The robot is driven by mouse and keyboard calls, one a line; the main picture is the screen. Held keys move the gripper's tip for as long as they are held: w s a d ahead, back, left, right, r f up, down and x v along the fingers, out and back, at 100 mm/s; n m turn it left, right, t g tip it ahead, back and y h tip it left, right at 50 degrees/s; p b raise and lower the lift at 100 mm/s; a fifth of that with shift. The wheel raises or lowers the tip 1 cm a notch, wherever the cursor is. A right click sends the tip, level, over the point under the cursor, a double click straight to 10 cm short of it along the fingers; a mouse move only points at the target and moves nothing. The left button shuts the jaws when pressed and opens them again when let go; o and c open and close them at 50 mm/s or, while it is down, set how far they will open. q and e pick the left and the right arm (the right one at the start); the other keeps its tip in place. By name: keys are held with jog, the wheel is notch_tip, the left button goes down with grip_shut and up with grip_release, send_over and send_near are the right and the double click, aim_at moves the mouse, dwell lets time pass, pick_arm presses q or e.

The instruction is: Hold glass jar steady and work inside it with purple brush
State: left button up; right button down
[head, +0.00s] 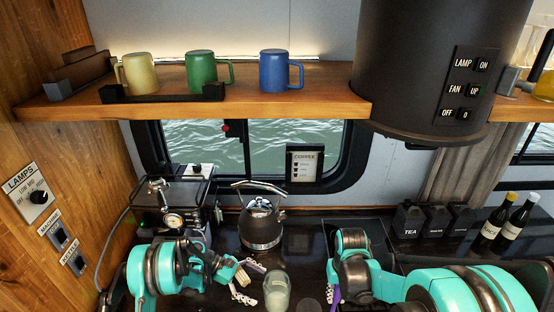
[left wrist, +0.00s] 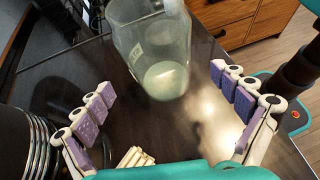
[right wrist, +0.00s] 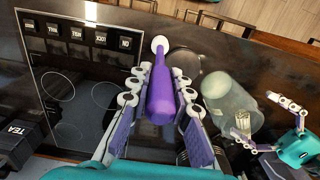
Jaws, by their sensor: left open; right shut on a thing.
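The clear glass jar (head: 277,284) stands on the dark counter with a pale layer at its bottom. It also shows in the left wrist view (left wrist: 150,45) and the right wrist view (right wrist: 230,102). My left gripper (head: 248,281) is open beside the jar, left of it in the head view. In the left wrist view its fingers (left wrist: 162,80) are spread wide, with the jar ahead of them. My right gripper (right wrist: 167,74) is shut on the purple brush (right wrist: 160,95), which has a pale round end. The brush is outside the jar, apart from it. In the head view only a purple bit shows.
A dark kettle (head: 262,222) and an espresso machine (head: 172,208) stand behind. A cooktop (right wrist: 75,85) and dark canisters (head: 437,220) lie to the right, with two bottles (head: 505,225). A dark round disc (head: 308,305) lies near the jar. A mug shelf (head: 250,100) hangs above.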

pick_arm(q)
jog(key=shift+x, duration=3.5)
jog(key=shift+c, duration=0.4)
jog(key=c, duration=0.9)
